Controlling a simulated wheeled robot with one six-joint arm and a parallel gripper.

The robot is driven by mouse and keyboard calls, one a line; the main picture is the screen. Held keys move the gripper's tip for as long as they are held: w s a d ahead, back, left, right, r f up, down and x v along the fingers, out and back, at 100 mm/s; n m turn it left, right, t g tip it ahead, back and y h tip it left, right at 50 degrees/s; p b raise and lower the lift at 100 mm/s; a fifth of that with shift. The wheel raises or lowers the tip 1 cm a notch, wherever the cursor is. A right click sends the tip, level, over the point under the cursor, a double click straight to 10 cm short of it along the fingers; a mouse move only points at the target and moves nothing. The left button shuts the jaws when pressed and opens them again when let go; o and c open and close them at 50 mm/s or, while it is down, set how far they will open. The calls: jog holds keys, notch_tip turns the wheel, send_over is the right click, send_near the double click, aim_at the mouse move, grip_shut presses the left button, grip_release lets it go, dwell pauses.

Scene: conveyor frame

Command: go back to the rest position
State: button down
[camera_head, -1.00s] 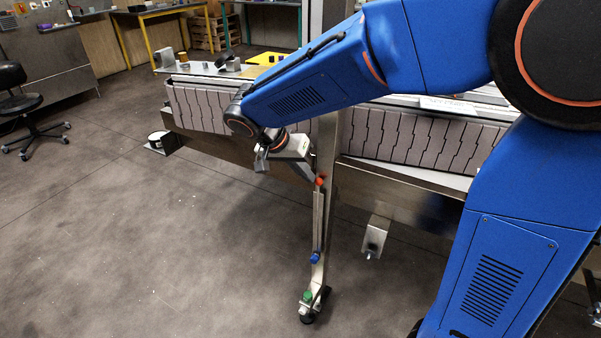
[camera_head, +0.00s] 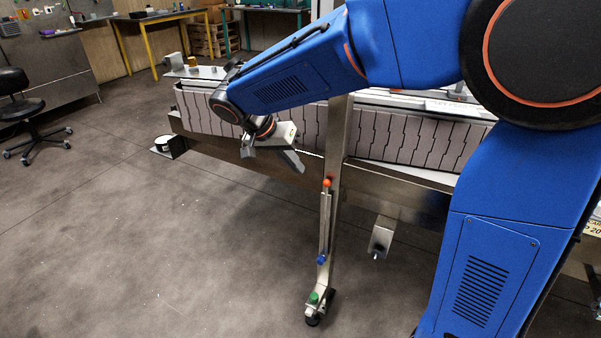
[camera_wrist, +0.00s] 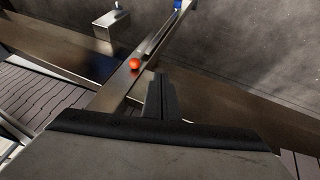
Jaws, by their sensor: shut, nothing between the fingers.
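My gripper (camera_head: 297,164) hangs at the end of my blue arm, in front of the conveyor's near side and left of its steel leg in the head view. It is empty, and its fingers are together. In the wrist view the gripper (camera_wrist: 160,84) shows as a narrow dark pair of fingers pointing away, with the steel leg and its red knob (camera_wrist: 135,64) beyond. In the head view my forearm hides part of the conveyor (camera_head: 400,137).
The conveyor leg (camera_head: 327,225) has red, blue and green knobs. A small metal bracket (camera_head: 381,236) hangs below the frame. A black chair (camera_head: 20,105) stands at the left. The floor (camera_head: 170,250) in front is clear.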

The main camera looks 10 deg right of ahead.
jog(key=v, duration=0.7)
jog(key=s+d+n+y, duration=0.3)
jog(key=s+d, duration=0.7)
jog(key=d, duration=0.4)
jog(key=s+d+f+n+t+y, duration=0.1)
jog(key=s+d+f+n, duration=0.1)
jog(key=s, duration=0.5)
jog(key=s+d+f+n+t+y, duration=0.1)
jog(key=s+d+f+n+y, duration=0.1)
jog(key=s+d+f, duration=0.3)
jog(key=s, duration=0.3)
jog(key=shift+t, duration=0.3)
